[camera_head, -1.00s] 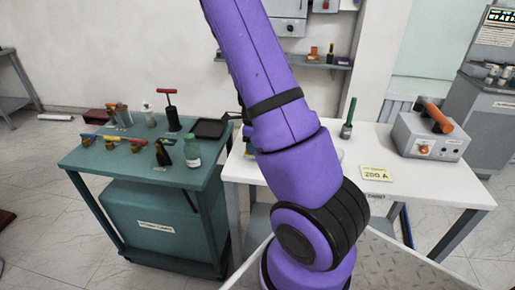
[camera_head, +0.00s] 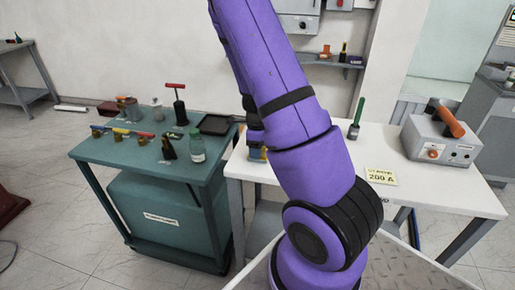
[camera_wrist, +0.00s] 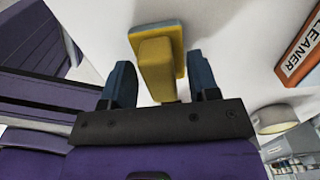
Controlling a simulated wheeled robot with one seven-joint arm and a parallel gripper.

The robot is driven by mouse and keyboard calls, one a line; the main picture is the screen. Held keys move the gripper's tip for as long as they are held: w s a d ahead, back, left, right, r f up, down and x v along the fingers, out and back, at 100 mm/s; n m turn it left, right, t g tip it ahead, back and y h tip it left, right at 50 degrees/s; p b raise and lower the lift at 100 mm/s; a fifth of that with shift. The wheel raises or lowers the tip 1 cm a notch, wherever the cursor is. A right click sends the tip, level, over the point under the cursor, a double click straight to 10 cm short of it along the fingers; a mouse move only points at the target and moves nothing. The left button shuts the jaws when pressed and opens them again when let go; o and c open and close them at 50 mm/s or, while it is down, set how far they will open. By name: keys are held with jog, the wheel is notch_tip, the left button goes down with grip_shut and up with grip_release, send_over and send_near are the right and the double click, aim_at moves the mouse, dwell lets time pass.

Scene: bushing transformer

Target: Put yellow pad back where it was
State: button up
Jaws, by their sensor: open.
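In the wrist view, the yellow pad (camera_wrist: 157,68) has a yellow block-shaped grip and a wider plate edged in blue. Its grip stands between the two blue fingers of my gripper (camera_wrist: 160,82), with a gap on each side. My gripper is open around it. In the head view, my purple arm hides most of my gripper.
The green cart (camera_head: 130,165) on the left holds a green-white bottle (camera_head: 197,148), a red-handled tool (camera_head: 178,100) and several small items. The white table (camera_head: 420,190) bears a grey box (camera_head: 440,140), a yellow sign (camera_head: 381,176) and a green-handled tool (camera_head: 356,118). An orange-white "CLEANER" label (camera_wrist: 305,50) lies right of my gripper.

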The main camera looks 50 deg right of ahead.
notch_tip(320, 180, up, 12)
jog(key=a+r+n+t+y, duration=0.1)
jog(key=a+r+n+y, duration=0.1)
jog(key=a+r+n, duration=0.45)
jog(key=s+a+r+n+t+h, duration=0.2)
jog(key=s+a+r+n+t, duration=0.2)
jog(key=s+a+r+n, duration=1.1)
jog(key=s+r+n, duration=0.1)
jog(key=s+n, duration=0.1)
jog(key=n, duration=0.6)
jog(key=shift+s+a+r, duration=0.25)
jog(key=shift+s+a, duration=0.05)
jog(key=shift+a, duration=0.05)
jog(key=shift+c, duration=0.5)
